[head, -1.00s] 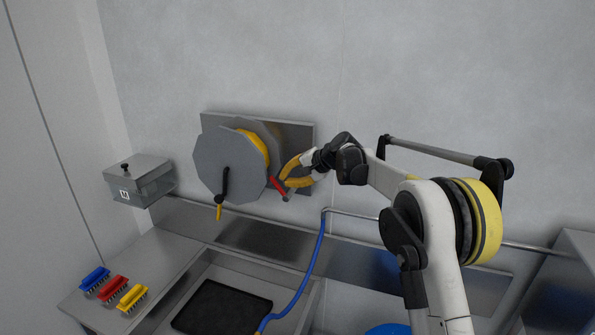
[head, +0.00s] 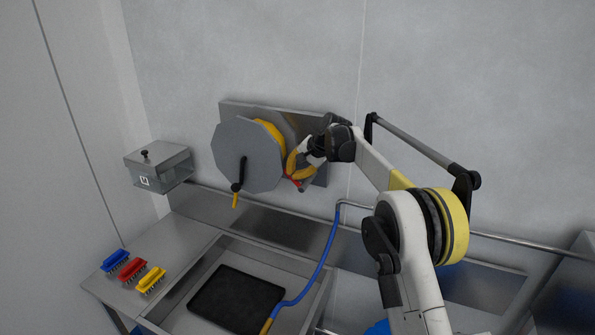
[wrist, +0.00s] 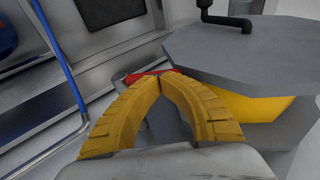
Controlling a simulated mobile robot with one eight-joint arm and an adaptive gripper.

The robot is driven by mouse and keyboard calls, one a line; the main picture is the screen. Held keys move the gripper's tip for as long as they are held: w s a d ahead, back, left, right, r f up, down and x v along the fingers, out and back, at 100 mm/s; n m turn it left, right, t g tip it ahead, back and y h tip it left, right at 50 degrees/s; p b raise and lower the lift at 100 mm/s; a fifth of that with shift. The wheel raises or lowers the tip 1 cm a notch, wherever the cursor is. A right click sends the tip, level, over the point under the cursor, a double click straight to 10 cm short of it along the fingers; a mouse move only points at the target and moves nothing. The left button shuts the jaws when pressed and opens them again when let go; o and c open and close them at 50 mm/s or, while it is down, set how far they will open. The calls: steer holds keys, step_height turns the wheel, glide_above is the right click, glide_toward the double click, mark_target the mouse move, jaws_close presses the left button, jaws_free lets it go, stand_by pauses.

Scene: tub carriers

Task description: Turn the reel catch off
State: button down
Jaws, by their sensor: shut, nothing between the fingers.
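The red reel catch (head: 292,182) is a small lever at the reel's lower right, partly hidden by my fingers. In the wrist view the red catch (wrist: 150,74) lies across just beyond my fingertips. My gripper (head: 292,174) is shut and empty, its yellow curved fingertips meeting (wrist: 160,80) right by the catch. I cannot tell whether they touch it.
A black crank (head: 239,175) with a yellow grip hangs on the disc's front. A clear box (head: 160,165) is on the wall at left. Several brushes (head: 133,268) lie on the steel counter. A blue hose (head: 328,250) runs down into the sink, past a black mat (head: 237,300).

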steer(key=shift+w+a+f+b, duration=0.1)
steer(key=shift+a+f+b, duration=0.2)
steer(key=shift+a+f, duration=0.05)
steer(key=shift+r, duration=0.1)
